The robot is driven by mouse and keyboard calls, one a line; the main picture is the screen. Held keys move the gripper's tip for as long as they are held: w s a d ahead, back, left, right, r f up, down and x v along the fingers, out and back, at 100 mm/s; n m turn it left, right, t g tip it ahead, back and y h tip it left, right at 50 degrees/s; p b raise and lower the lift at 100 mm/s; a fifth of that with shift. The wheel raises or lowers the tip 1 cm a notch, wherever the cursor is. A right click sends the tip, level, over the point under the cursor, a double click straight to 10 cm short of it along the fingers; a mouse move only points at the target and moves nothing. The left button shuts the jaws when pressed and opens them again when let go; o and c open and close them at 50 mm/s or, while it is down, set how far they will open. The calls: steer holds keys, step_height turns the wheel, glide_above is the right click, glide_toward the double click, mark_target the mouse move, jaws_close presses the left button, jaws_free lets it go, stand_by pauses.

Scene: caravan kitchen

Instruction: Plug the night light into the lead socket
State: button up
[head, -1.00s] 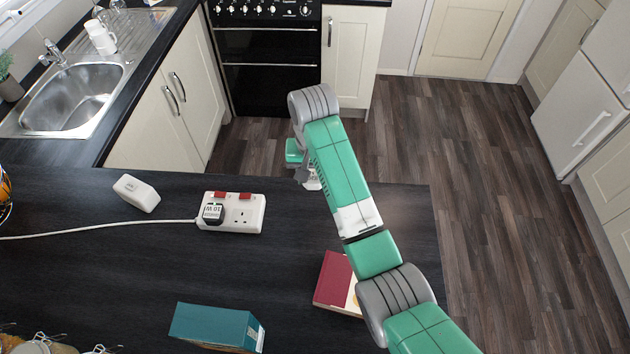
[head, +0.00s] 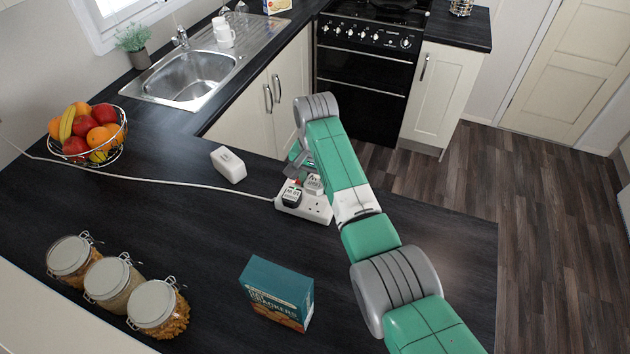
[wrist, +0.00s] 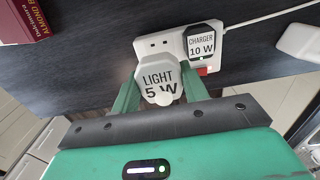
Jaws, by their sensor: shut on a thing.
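The night light (wrist: 160,82), a white block marked LIGHT 5 W, is between the fingers of my gripper (wrist: 160,92), which is shut on it. It also shows in the head view (head: 315,185), close above the far side of the white lead socket (head: 319,212). In the wrist view, the lead socket (wrist: 148,46) has dark slots of its free outlet showing just beyond the light. The light covers the near part of that outlet. I cannot tell how wide the gap is. A black charger (wrist: 202,42) marked 10 W sits in the other outlet.
A white block (head: 228,164) lies left of the lead socket, near the white cable (head: 150,182). A cracker box (head: 277,292), storage jars (head: 114,280) and a fruit bowl (head: 88,132) stand on the worktop.

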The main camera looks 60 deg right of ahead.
steer(key=b, duration=0.4)
glide_above(315, 207)
steer(key=a, duration=0.1)
steer(key=f, duration=0.5)
steer(key=shift+s+a+f, duration=0.15)
steer(key=shift+s+f, duration=0.05)
steer(key=shift+s, duration=0.15)
steer(key=shift+f, duration=0.5)
steer(key=shift+p, duration=0.3)
steer(key=shift+f+b, duration=0.7)
steer(key=shift+f, duration=0.3)
steer(key=shift+s+a+f+b, duration=0.1)
steer(key=shift+f+b, duration=0.1)
steer(key=shift+f, duration=0.2)
steer(key=shift+a+f+b, duration=0.1)
steer(key=shift+f+b, duration=0.05)
steer(key=shift+f, duration=0.2)
steer(key=o, duration=0.9)
steer(key=shift+f, duration=0.1)
steer(key=shift+o, duration=0.7)
step_height(315, 207, up, 10)
steer(key=shift+d+f, duration=0.1)
steer(key=shift+d, duration=0.05)
